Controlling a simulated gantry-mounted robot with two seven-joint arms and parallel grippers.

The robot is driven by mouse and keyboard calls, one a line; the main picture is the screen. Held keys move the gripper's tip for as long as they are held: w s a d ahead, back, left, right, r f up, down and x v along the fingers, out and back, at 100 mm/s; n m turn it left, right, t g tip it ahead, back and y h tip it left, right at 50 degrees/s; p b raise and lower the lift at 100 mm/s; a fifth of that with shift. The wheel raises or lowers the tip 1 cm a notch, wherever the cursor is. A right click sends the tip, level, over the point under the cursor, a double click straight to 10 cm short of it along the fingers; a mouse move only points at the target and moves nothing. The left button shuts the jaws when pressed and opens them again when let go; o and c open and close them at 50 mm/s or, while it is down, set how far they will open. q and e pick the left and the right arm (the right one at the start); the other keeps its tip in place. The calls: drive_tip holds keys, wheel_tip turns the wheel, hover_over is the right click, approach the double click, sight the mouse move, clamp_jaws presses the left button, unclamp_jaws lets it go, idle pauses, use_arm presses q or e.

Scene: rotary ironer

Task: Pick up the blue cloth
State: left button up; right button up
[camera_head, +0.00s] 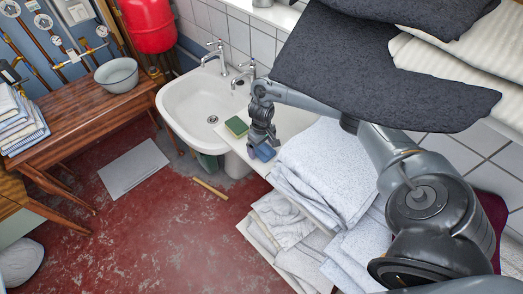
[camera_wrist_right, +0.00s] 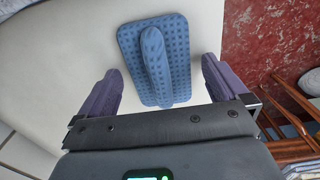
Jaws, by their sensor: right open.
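The blue cloth (camera_head: 264,152) lies on the white shelf top (camera_head: 289,118) beside the sink. In the right wrist view the blue cloth (camera_wrist_right: 178,47) is a flat, rounded, dotted pad with a raised fold along its middle. My right gripper (camera_head: 262,143) points down over the cloth and partly hides it in the head view. In the right wrist view its jaws (camera_wrist_right: 161,66) are open, one finger on each side of the cloth, with nothing between them gripped. I cannot tell the exact height above the cloth. My left gripper is not in view.
A green sponge (camera_head: 236,127) lies just left of my right gripper. A white sink (camera_head: 190,105) with taps stands further left. Folded pale towels (camera_head: 322,165) are stacked close on the right. Dark grey cloth (camera_head: 350,65) hangs over my right arm's area. The red floor is mostly open.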

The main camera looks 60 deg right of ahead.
drive_tip(key=shift+f, duration=0.1)
drive_tip(key=c, duration=1.1)
drive_tip(key=shift+o, duration=0.2)
wheel_tip(320, 180, up, 10)
drive_tip(key=p, duration=0.4)
drive_tip(key=o, duration=0.5)
drive_tip(key=c, duration=0.4)
